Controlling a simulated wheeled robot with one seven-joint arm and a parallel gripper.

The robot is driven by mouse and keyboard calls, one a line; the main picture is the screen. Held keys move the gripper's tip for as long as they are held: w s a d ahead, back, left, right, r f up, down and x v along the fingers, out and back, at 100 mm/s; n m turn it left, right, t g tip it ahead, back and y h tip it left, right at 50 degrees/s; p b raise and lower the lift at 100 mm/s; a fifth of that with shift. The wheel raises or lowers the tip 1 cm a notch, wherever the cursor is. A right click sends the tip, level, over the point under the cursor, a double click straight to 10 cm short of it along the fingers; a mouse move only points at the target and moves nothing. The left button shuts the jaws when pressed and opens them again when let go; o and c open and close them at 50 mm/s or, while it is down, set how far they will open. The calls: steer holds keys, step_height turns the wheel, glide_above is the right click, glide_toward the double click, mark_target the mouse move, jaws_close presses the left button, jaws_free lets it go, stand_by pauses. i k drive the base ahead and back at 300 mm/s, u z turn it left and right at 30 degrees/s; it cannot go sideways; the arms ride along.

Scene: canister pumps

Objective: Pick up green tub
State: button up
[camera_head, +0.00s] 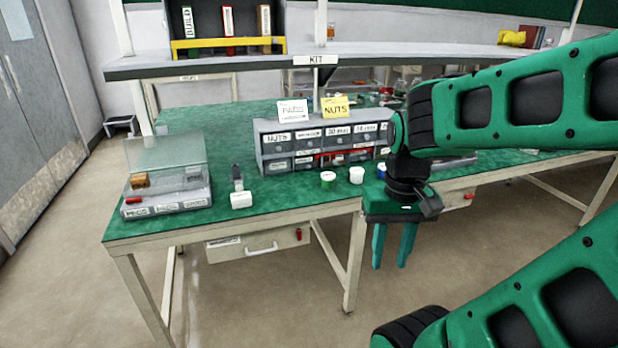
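A small tub with a green-looking top and pale sides (327,177) sits near the front edge of the green bench top (270,205), in front of the grey drawer unit. I take it for the green tub, but it is small in view. A plain white tub (356,175) stands just right of it. My gripper (390,266) points down with its two green fingers apart and nothing between them. It appears in front of the bench edge, to the right of and lower in the picture than both tubs.
The labelled drawer unit (291,148) stands behind the tubs. Left are a white block-like item (241,200) and a clear-lidded case (166,200). A shelf marked KIT (225,62) spans above. Bare green surface lies left of the tubs.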

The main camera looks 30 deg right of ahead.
mark_target(327, 178)
steer(key=z, duration=0.05)
steer(key=i, duration=1.1)
